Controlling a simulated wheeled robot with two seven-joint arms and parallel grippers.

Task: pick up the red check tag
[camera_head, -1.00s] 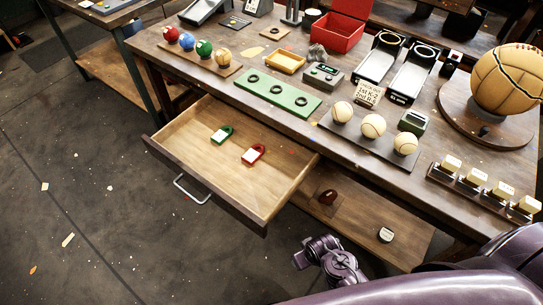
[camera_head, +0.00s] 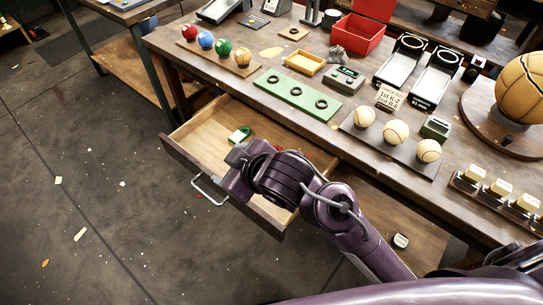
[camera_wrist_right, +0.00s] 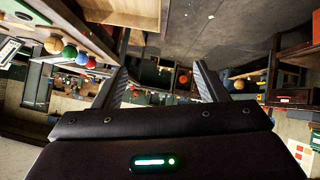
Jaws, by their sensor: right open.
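The red check tag does not show clearly in the head view, as my right arm covers that part of the open drawer (camera_head: 195,137). The green tag (camera_head: 239,135) lies on the drawer floor, just beyond my arm. My right arm reaches in from the lower right, over the drawer's front. No tag can be made out in that view. My left gripper is not in view.
The workbench above the drawer holds a green board (camera_head: 298,95) with rings, a yellow tray (camera_head: 304,63), a red box (camera_head: 357,34) and pale balls (camera_head: 396,132) on a dark board.

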